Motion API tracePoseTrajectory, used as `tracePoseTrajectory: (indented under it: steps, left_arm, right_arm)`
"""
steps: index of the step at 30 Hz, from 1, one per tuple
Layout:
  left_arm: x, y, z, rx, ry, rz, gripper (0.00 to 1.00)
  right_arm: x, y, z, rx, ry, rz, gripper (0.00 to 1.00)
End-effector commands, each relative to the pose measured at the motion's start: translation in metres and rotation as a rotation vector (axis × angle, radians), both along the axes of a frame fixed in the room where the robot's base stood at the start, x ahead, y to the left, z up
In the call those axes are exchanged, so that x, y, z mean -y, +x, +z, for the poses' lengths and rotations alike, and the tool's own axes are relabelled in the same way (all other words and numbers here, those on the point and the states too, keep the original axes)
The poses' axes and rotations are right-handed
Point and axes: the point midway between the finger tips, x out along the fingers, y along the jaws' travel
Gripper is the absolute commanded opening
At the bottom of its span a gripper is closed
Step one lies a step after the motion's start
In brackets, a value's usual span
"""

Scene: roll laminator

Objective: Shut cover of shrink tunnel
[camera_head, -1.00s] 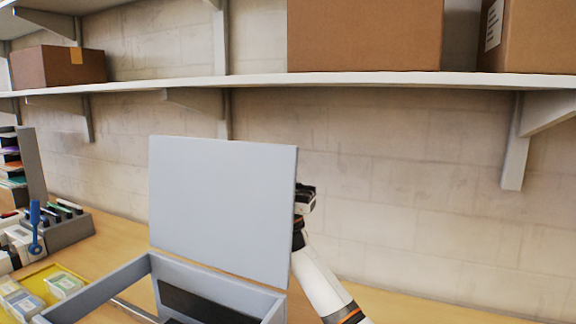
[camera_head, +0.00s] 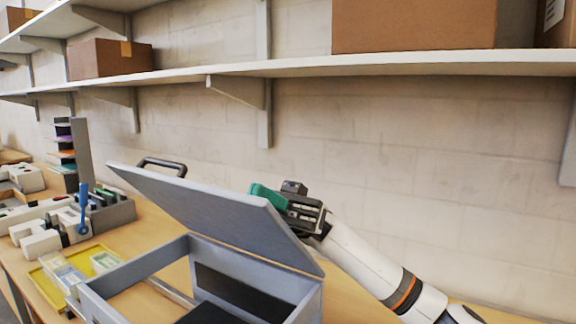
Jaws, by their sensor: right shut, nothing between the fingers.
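The grey cover (camera_head: 215,205) of the shrink tunnel is tilted partway down over the open grey box body (camera_head: 150,264). It is hinged along the body's right-rear side, and its black handle (camera_head: 162,163) shows at the raised far-left edge. The inside of the body is still visible, with a dark panel (camera_head: 235,290) and a rod in it. My right gripper (camera_head: 265,195) is behind the cover, at its outer face, with a green fingertip showing above the edge. It is shut and empty; whether it touches the cover is partly hidden. My left gripper is not in view.
A shelf (camera_head: 400,66) with cardboard boxes (camera_head: 110,58) runs along the wall above. At left are a yellow tray (camera_head: 50,287) with small packs, a grey organizer (camera_head: 113,216) and white devices. The bench behind the tunnel is mostly clear.

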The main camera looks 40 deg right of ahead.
Motion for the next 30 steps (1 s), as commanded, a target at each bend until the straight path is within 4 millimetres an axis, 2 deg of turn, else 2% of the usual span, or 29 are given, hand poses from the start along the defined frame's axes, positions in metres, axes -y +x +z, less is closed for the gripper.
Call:
tracePoseTrajectory:
  steps: [6,15,24,30]
  left_arm:
    - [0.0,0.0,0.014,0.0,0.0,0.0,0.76]
    - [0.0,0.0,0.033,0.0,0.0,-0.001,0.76]
    - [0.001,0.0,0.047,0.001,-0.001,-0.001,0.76]
    - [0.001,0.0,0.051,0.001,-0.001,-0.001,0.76]
  right_arm:
    - [-0.039,-0.012,-0.033,0.057,-0.203,0.001,0.0]
    - [-0.079,-0.024,-0.092,0.136,-0.471,0.002,0.0]
    - [-0.098,-0.029,-0.149,0.199,-0.689,0.002,0.0]
    - [-0.103,-0.03,-0.174,0.227,-0.781,0.0,0.0]
